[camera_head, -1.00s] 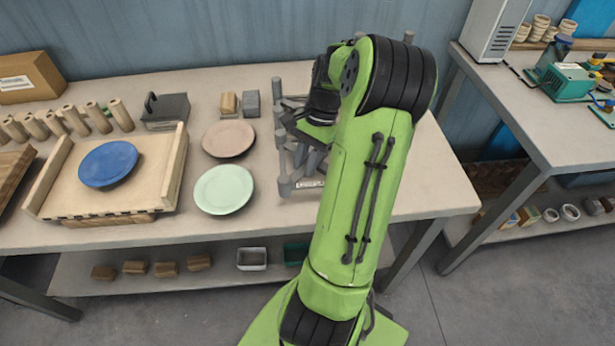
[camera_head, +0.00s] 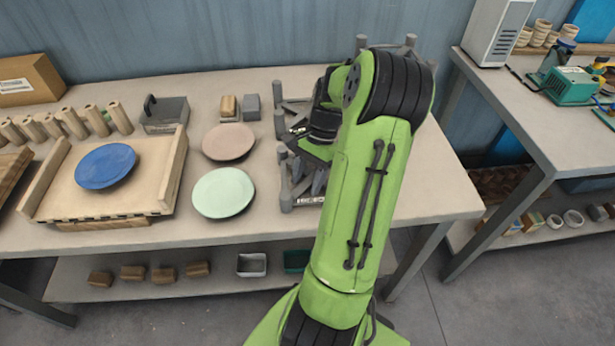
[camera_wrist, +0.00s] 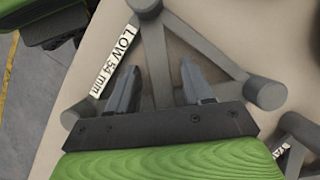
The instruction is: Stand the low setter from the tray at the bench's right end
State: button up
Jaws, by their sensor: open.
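The low setter (camera_wrist: 265,95) is a grey three-armed frame with round posts at its ends and a white label reading "LOW 54 mm". It stands on the bench near the front edge in the head view (camera_head: 286,201), partly hidden by my arm. My gripper (camera_wrist: 160,68) is open, its two grey fingers on either side of one arm of the setter. I cannot tell whether the fingers touch it. In the head view my gripper (camera_head: 312,182) points down over the setter.
Another grey setter (camera_head: 281,124) stands just behind, and part of a further frame (camera_head: 410,40) shows behind my arm. A green plate (camera_head: 223,192), a pink plate (camera_head: 228,142) and a wooden tray (camera_head: 60,205) with a blue plate (camera_head: 105,165) lie left. Bench space right of my arm is clear.

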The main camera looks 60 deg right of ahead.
jog(key=p+v, duration=0.5)
jog(key=v, duration=0.7)
jog(key=w+a+r+n+h, duration=0.2)
jog(key=a+r+n, duration=0.2)
jog(key=a, duration=0.4)
jog(key=w+a+r+n+h, duration=0.2)
jog(key=w+a+r+n, duration=0.15)
jog(key=a, duration=0.35)
jog(key=s+a+r+n+t, duration=0.1)
jog(key=s+a+n+t, duration=0.1)
jog(key=s+a+n, duration=0.3)
jog(key=s+a+n+t, duration=0.3)
jog(key=s+a+n, duration=0.2)
jog(key=a, duration=0.6)
jog(key=shift+s+r+n, duration=0.25)
jog(key=shift+r+n, duration=0.15)
jog(key=shift+n, duration=0.25)
